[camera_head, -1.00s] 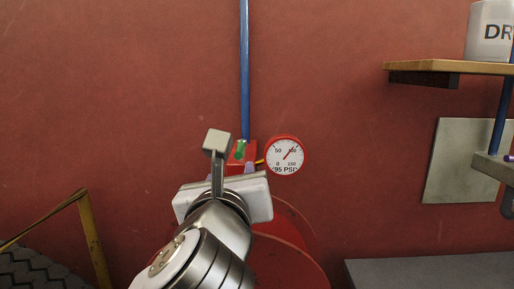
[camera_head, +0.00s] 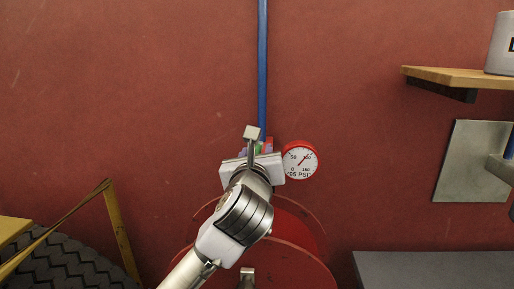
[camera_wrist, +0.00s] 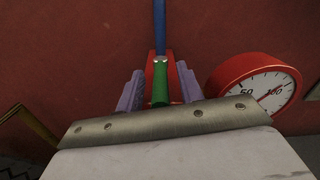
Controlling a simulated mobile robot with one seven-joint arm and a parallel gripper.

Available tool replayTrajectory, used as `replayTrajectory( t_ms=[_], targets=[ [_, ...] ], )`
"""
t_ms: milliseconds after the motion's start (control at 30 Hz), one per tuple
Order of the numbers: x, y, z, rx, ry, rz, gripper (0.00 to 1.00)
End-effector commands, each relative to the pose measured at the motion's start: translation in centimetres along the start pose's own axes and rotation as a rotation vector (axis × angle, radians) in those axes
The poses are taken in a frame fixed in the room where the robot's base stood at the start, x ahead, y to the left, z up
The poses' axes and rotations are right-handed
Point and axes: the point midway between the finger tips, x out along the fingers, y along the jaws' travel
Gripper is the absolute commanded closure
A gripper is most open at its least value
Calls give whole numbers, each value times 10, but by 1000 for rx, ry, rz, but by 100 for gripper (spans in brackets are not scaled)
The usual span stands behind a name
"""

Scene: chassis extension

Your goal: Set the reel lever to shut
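The reel lever is a green handle (camera_wrist: 160,84) on a red valve block (camera_wrist: 151,66) at the foot of a blue pipe (camera_wrist: 160,24). In the wrist view it points straight toward me, in line with the pipe. My gripper (camera_wrist: 160,92) is open, with one purple finger pad on each side of the handle and a narrow gap on both sides. In the head view my gripper (camera_head: 257,149) hides most of the valve and handle. The red hose reel (camera_head: 288,252) is below, partly behind my arm.
A red-rimmed pressure gauge (camera_head: 299,160) is close to the right of the gripper. A wooden shelf (camera_head: 455,77) and a grey metal plate (camera_head: 470,160) are at right, above a grey surface (camera_head: 430,270). A tyre (camera_head: 75,262) and yellow frame (camera_head: 118,235) are at lower left.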

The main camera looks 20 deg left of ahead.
Motion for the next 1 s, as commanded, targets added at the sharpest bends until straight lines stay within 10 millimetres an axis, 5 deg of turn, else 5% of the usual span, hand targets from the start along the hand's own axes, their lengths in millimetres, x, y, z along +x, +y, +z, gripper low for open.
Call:
replayTrajectory(
  t_ms=[333,633,1000],
  targets=[
    [4,0,0,0,0,-1,63],
    [4,0,0,0,0,-1,100],
    [4,0,0,0,0,-4,100]
  ],
)
